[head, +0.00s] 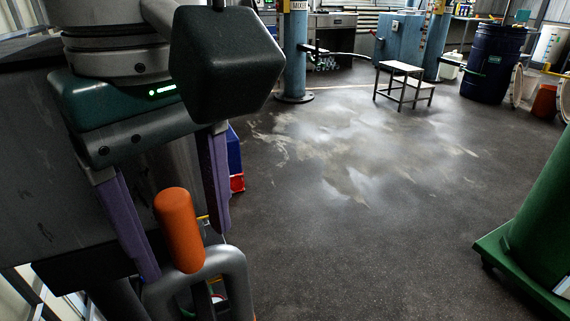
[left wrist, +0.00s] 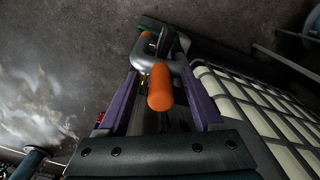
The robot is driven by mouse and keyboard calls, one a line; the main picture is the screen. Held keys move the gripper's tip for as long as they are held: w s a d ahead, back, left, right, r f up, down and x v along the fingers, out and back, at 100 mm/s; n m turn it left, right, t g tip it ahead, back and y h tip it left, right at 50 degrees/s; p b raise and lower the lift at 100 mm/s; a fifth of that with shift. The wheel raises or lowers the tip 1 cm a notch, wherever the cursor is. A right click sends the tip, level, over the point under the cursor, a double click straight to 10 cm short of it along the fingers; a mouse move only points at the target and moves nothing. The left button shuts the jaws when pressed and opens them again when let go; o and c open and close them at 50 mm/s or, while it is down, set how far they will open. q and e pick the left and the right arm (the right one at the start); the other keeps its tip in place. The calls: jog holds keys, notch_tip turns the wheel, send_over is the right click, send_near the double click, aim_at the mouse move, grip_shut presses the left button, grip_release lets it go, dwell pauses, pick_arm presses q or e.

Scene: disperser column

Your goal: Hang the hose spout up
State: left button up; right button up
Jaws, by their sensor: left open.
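An orange, rounded grip (head: 180,230) stands up beside a grey looped metal part (head: 228,272) at the lower left of the head view. They look like parts of the hose spout, but I cannot tell for sure; the rest is hidden or cut off. My left gripper (head: 182,254) is open, with one purple finger on each side of the orange grip. In the left wrist view the orange grip (left wrist: 160,88) lies between the open fingers, with the grey loop (left wrist: 172,50) beyond it. I cannot tell whether a finger touches it. My right gripper is not in view.
A caged white tank (left wrist: 265,110) stands close beside my left gripper. A green cylinder on a wheeled base (head: 535,235) is at the right. A step stool (head: 402,80), blue drum (head: 492,65) and blue column (head: 295,55) stand farther back. The wet middle floor is clear.

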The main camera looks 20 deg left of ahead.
pick_arm(q)
jog(key=r, duration=1)
jog(key=shift+d+p, duration=0.25)
jog(key=shift+p, duration=0.15)
